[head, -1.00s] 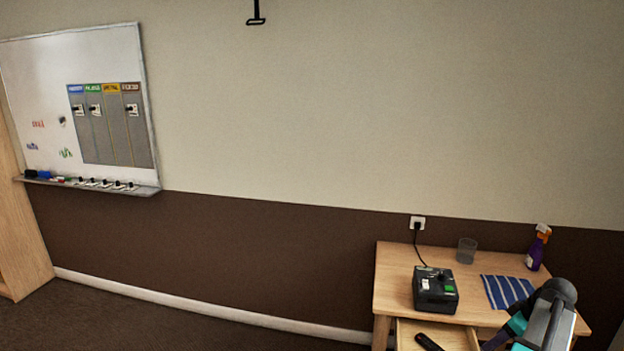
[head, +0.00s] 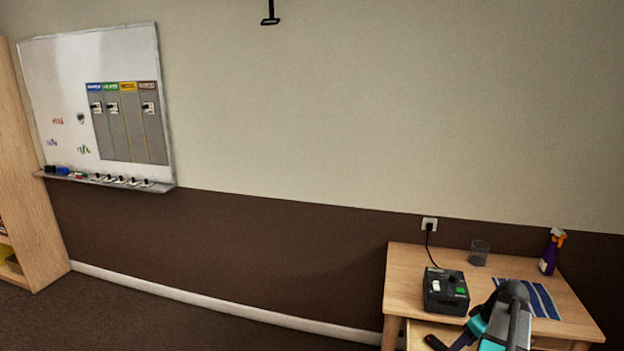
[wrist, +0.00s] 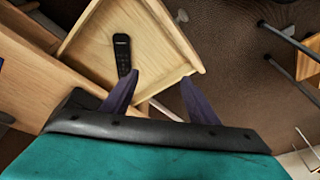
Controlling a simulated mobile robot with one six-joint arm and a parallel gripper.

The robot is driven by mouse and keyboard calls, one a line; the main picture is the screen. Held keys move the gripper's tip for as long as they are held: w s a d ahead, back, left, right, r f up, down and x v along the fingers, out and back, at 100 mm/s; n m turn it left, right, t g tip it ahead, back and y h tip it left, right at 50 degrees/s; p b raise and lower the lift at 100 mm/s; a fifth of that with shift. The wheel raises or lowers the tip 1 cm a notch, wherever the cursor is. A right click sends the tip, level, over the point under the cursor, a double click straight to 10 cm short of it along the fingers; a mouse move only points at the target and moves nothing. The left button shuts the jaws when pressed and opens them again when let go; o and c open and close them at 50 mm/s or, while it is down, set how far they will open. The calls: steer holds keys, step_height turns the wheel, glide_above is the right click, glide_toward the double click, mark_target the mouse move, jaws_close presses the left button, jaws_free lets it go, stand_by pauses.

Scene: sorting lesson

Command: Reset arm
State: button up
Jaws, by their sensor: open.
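My gripper (wrist: 160,97) is open in the wrist view. Its two dark fingers stand apart with nothing between them. They are over the edge of the open wooden drawer (wrist: 98,58), with a black remote (wrist: 123,55) lying in it, beyond the left finger. In the head view my arm covers the lower right, in front of the desk (head: 405,267), and hides part of the drawer. The fingertips are hard to make out there.
A black box with buttons (head: 446,291), a glass (head: 479,254), a striped cloth (head: 545,300) and a purple spray bottle (head: 549,254) stand or lie on the desk. A whiteboard (head: 70,90) hangs at left beside a wooden shelf (head: 35,170). The floor between is clear.

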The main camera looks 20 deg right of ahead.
steer(key=w+a+f+g, duration=0.1)
steer(key=w+a+f, duration=0.25)
steer(key=a, duration=0.35)
steer(key=w+a+f, duration=0.2)
steer(key=w+a, duration=0.3)
steer(key=a, duration=0.2)
steer(key=a+f+g, duration=0.1)
steer(key=a+f, duration=0.2)
steer(key=a, duration=0.9)
steer(key=w+a+f+m+g+h, duration=0.1)
steer(key=a+f, duration=0.2)
steer(key=a, duration=0.9)
steer(key=a+f+g, duration=0.1)
steer(key=a+f, duration=0.3)
steer(key=a, duration=0.9)
steer(key=s+f+g+b, duration=0.5)
steer(key=s+f+b, duration=0.5)
steer(key=s+f, duration=1.5)
step_height(320, 180, down, 3)
steer(key=shift+s+d+r, duration=0.1)
steer(key=shift+s+d, duration=0.05)
steer(key=shift+s, duration=0.15)
steer(key=c, duration=0.6)
